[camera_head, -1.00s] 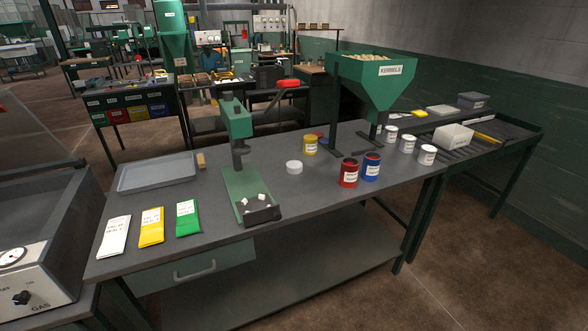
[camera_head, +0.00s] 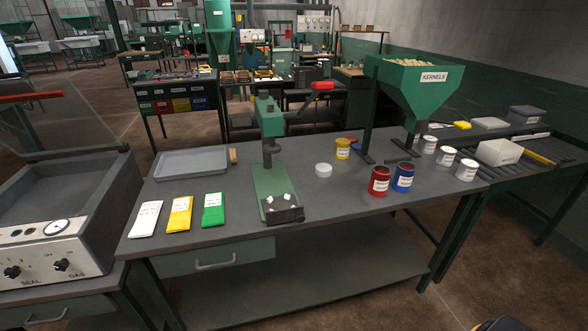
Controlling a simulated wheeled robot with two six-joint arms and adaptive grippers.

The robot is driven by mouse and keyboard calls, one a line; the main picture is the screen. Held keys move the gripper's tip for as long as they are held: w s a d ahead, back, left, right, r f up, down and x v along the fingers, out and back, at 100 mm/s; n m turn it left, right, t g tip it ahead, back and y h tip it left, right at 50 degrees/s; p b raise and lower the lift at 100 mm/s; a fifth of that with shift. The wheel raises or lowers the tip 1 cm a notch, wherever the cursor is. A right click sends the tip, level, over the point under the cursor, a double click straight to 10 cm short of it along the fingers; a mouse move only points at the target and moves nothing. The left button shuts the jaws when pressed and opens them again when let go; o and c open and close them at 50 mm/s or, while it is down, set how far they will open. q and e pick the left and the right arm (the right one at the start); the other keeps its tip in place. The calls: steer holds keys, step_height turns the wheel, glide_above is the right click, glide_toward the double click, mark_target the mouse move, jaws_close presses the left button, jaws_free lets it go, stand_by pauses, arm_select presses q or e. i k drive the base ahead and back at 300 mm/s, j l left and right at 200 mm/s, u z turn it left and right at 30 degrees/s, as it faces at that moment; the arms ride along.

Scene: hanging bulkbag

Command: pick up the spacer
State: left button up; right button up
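No thing in view is labelled as the spacer, so I cannot tell for certain which it is. A short white round piece (camera_head: 323,170) lies on the workbench, to the right of the green press (camera_head: 268,125). Small white pieces (camera_head: 281,200) sit in the dark holder at the foot of the press. A small tan block (camera_head: 233,156) stands at the right end of the grey tray (camera_head: 190,162).
The workbench (camera_head: 240,224) has pouches at left and red (camera_head: 379,181), blue (camera_head: 403,177) and yellow (camera_head: 342,149) cans at right. The kernels hopper (camera_head: 415,90) stands behind them. A sealing machine (camera_head: 55,225) is at far left. The bench front middle is clear.

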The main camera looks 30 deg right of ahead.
mark_target(323, 170)
steer(key=k+l+u, duration=0.1)
steer(key=l, duration=0.3)
steer(key=k+l+u, duration=0.1)
steer(key=l, duration=0.3)
steer(key=k+l+u, duration=0.1)
steer(key=l, duration=0.3)
steer(key=k+l, duration=0.1)
steer(key=l, duration=0.3)
steer(key=k+l+u, duration=0.15)
steer(key=l, duration=0.25)
steer(key=k+l+u, duration=0.1)
steer(key=l, duration=0.25)
steer(key=k+l+u, duration=0.1)
steer(key=l, duration=0.3)
steer(key=k, duration=0.1)
